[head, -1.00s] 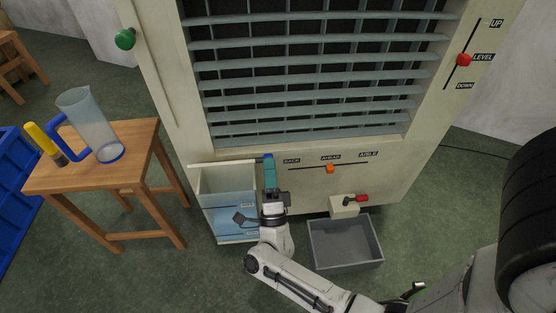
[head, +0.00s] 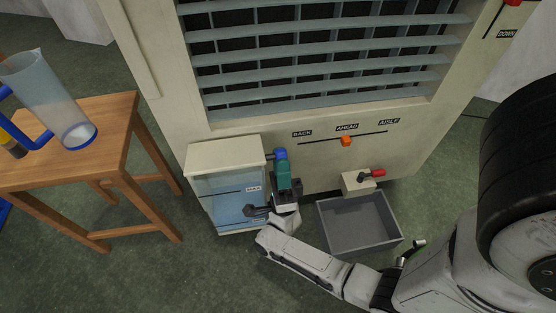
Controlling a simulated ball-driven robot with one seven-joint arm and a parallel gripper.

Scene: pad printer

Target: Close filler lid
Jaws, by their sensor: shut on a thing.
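The filler is a clear tank (head: 228,206) holding water, low on the front left of the cream machine. Its cream lid (head: 224,152) lies across the tank top, flat or nearly flat; I cannot tell whether a small gap remains. A blue handle (head: 279,154) sticks out at the lid's right side. My gripper (head: 281,163), with teal fingers, is shut on the blue handle, just right of the tank. The fingers hide part of the handle.
A wooden table (head: 105,120) with a clear jug (head: 48,95) stands at the left. A grey open bin (head: 358,222) sits on the floor right of my arm, below a red-handled tap (head: 376,173). An orange slider (head: 346,141) is on the panel above.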

